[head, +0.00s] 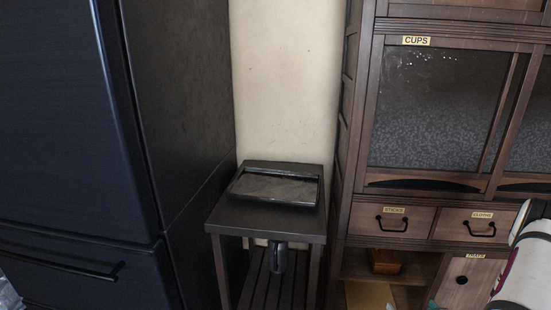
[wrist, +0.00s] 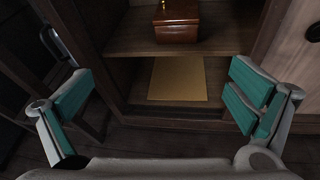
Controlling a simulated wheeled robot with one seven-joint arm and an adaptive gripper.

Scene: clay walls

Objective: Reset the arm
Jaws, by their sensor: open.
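My gripper (wrist: 158,105) shows in the wrist view with its two teal-padded fingers spread wide apart. It is open and nothing is between the fingers. It faces the open lower shelves of the wooden cabinet (wrist: 222,88). In the head view, part of my arm (head: 523,270) shows at the lower right edge, in front of the cabinet; my gripper is out of that view.
A brown box (wrist: 176,22) sits on the upper open shelf, above a tan board (wrist: 178,79). A small dark table (head: 266,215) with a tray (head: 274,190) stands between the dark fridge (head: 65,120) and the cabinet. Drawers labelled STICKS (head: 392,221) and CLOTHS (head: 480,226) are shut.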

